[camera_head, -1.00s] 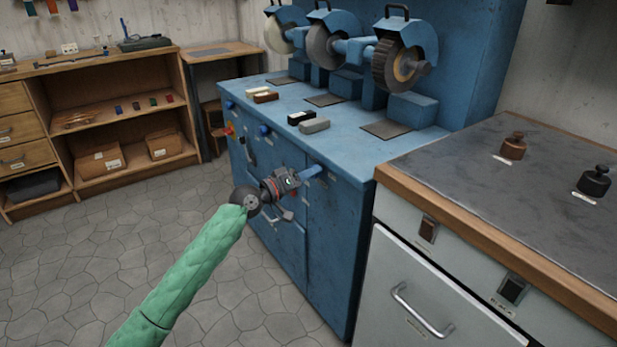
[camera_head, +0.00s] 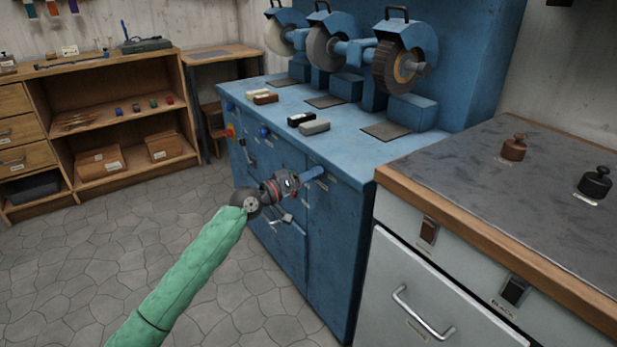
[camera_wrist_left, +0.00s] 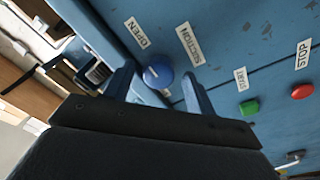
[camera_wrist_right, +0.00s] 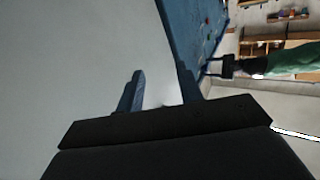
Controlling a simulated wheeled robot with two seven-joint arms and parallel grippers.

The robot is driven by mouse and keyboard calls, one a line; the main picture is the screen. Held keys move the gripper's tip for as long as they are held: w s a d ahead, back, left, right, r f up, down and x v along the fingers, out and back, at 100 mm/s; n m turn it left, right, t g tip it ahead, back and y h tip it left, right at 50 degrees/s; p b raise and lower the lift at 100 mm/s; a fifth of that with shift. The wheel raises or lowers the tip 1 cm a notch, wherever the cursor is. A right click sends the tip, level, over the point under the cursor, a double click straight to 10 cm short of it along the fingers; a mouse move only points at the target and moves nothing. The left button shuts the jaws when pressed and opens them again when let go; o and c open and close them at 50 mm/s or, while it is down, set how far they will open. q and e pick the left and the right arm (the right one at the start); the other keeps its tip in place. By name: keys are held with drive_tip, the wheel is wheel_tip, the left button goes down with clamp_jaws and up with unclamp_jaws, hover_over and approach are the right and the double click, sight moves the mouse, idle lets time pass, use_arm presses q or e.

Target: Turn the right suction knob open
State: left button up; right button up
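The right suction knob (camera_wrist_left: 158,72) is a round blue knob on the front of the blue machine (camera_head: 335,240). In the left wrist view, labels reading OPEN and SUCTION are beside it. My left gripper (camera_wrist_left: 156,78) is open, with one blue finger on each side of the knob in that view. Gaps show between the knob and both fingers; I cannot tell how deep they reach. In the head view my left gripper (camera_head: 314,173) is at the machine's right front and hides this knob. My right gripper (camera_wrist_right: 160,82) is open and empty; it is outside the head view.
A green button (camera_wrist_left: 249,107) and a red button (camera_wrist_left: 302,91) are on the same panel. Other blue knobs, such as one (camera_head: 264,131), are further left. A grey cabinet (camera_head: 440,290) with a wood-edged top stands close at right. The floor at left is clear.

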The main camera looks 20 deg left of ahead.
use_arm(q)
drive_tip(key=v, duration=0.7)
drive_tip(key=shift+s+a, duration=0.25)
drive_tip(key=shift+s, duration=0.1)
use_arm(e)
drive_tip(key=shift+w+d+r+t, duration=0.15)
drive_tip(key=shift+r+t, duration=0.35)
drive_tip(key=shift+r, duration=0.95)
drive_tip(key=shift+w+r+t, duration=0.2)
drive_tip(key=shift+r+t, duration=0.3)
drive_tip(key=shift+r, duration=0.9)
drive_tip(key=shift+f, duration=0.1)
